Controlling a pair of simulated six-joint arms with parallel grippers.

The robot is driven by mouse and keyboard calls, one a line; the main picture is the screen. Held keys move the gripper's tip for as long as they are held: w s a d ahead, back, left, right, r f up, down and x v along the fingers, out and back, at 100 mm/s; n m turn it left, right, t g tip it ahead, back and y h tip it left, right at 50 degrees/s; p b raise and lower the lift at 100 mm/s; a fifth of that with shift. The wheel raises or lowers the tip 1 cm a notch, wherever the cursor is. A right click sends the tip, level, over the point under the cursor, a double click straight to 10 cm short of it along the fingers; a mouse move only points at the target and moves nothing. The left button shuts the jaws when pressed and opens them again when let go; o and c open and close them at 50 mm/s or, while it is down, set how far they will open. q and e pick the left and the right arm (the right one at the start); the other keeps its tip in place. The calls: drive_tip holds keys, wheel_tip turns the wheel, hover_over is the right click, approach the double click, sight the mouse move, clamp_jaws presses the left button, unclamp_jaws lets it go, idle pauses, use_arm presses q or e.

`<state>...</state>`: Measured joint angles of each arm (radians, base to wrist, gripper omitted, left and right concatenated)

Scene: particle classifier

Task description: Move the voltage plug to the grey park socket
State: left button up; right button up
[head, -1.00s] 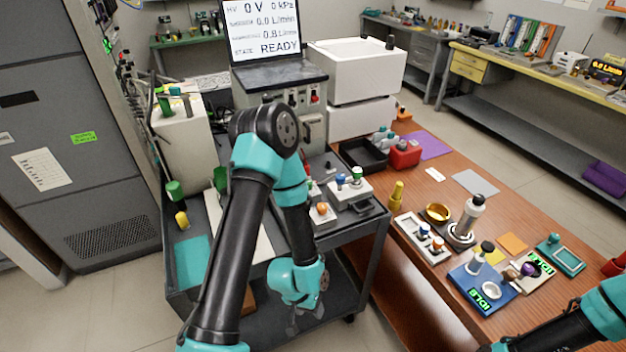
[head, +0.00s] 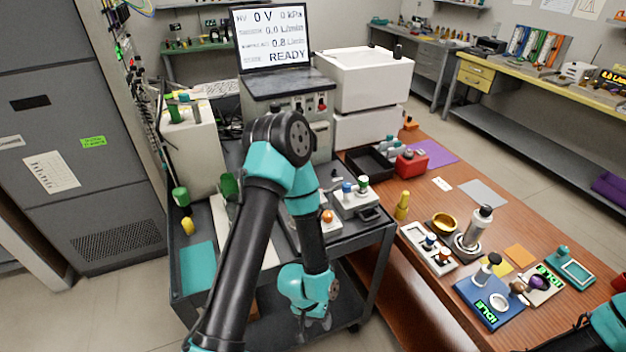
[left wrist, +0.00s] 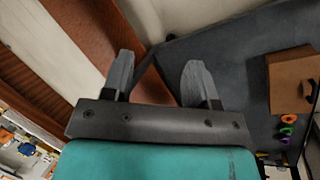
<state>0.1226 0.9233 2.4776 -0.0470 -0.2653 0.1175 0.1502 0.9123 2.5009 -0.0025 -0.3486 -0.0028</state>
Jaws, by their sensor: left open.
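On the grey cart, a small pale block carries an orange-topped plug (head: 327,216). I cannot tell which is the voltage plug, nor pick out the grey park socket; my left arm covers part of the cart. My left gripper (head: 315,323) hangs low at the cart's front edge, below and apart from these plugs. In the left wrist view its two grey fingers (left wrist: 157,66) are spread with nothing between them. My right gripper is out of view.
A screen (head: 272,37) reading 0 V and READY stands behind the cart. The wooden table (head: 400,290) on the right holds a white rack (head: 428,248), a brass bowl (head: 444,222) and a blue device (head: 488,302). In the wrist view, a brown box (left wrist: 291,80) sits near coloured rings.

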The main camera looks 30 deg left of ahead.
use_arm(q)
drive_tip(key=w+d+r+m+t, duration=0.1)
drive_tip(key=w+d+r+m, duration=0.4)
drive_tip(key=w, duration=0.5)
drive_tip(key=w+d+r+m, duration=0.3)
drive_tip(key=w+d+r, duration=0.35)
drive_tip(key=w, duration=0.35)
drive_tip(key=w+d+r+m+t, duration=0.2)
drive_tip(key=w+d+r+m, duration=0.15)
drive_tip(key=w+r, duration=0.45)
drive_tip(key=w+d+r+m+t, duration=0.2)
drive_tip(key=w+d+r+m, duration=0.15)
drive_tip(key=w+r, duration=0.45)
drive_tip(key=w+a+r+n+g+y, duration=0.1)
drive_tip(key=w+a+r+n+y, duration=0.1)
drive_tip(key=a+n, duration=0.55)
drive_tip(key=w+a+r+n+y, duration=0.15)
drive_tip(key=a+n, duration=0.25)
drive_tip(key=a, duration=0.6)
drive_tip(key=s+a+r+n+g, duration=0.1)
drive_tip(key=s+a+n+g, duration=0.1)
drive_tip(key=a+n, duration=0.5)
drive_tip(key=s+a+r+n+g, duration=0.1)
drive_tip(key=a+n, duration=0.7)
drive_tip(key=a, duration=0.8)
drive_tip(key=shift+s+a+r+g+y, duration=0.2)
drive_tip(key=shift+s+r+g+y, duration=0.2)
drive_tip(key=shift+s+g, duration=0.1)
drive_tip(key=shift+f, duration=0.1)
